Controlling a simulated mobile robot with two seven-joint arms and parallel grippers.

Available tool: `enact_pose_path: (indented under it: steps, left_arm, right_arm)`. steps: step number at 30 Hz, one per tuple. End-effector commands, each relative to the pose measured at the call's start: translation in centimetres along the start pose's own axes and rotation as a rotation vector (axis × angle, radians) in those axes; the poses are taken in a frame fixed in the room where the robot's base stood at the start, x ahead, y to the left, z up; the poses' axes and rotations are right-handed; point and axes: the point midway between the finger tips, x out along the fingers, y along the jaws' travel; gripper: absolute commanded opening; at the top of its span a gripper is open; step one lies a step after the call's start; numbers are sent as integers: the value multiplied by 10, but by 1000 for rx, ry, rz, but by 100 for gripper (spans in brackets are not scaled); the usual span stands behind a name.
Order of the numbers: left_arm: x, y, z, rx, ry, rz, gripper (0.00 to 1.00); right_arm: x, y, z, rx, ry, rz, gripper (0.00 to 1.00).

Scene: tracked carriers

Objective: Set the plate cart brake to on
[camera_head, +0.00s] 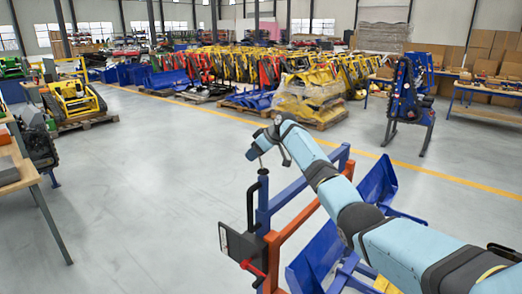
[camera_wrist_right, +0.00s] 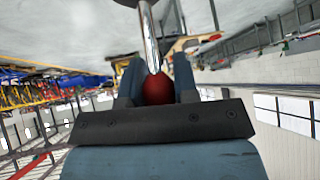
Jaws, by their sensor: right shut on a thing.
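The plate cart, a blue and orange frame (camera_head: 302,213) with slanted blue plates, stands at the lower middle of the head view. My right arm reaches over it from the right. My right gripper (camera_head: 268,157) is at the top of the cart's near-left post. In the right wrist view my right gripper (camera_wrist_right: 157,84) is shut on a red ball knob (camera_wrist_right: 157,92) at the end of a chrome lever (camera_wrist_right: 150,38). The fingers cover the knob's sides. The knob is hidden in the head view. My left gripper is out of view.
A black upright handle (camera_head: 252,205), a dark panel (camera_head: 240,243) and a red handle (camera_head: 252,268) are on the cart's left side. A workbench (camera_head: 30,185) stands at far left. Clear grey floor (camera_head: 150,190) lies between. A blue machine (camera_head: 405,105) stands behind, right.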

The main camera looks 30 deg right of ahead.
Motion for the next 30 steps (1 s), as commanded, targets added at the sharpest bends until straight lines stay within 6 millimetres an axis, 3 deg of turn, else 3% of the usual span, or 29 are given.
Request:
enact_pose_path:
  steps: [12, 27, 28, 30]
  left_arm:
    - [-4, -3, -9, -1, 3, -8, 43]
    - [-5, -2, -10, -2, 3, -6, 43]
    - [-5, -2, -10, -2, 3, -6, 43]
    - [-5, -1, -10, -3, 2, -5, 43]
  right_arm:
    - [12, 3, -6, 36, -157, -22, 0]
    - [13, 3, -6, 38, -170, -24, 0]
    - [13, 3, -6, 38, -170, -24, 30]
    - [13, 3, -6, 38, -170, -24, 46]
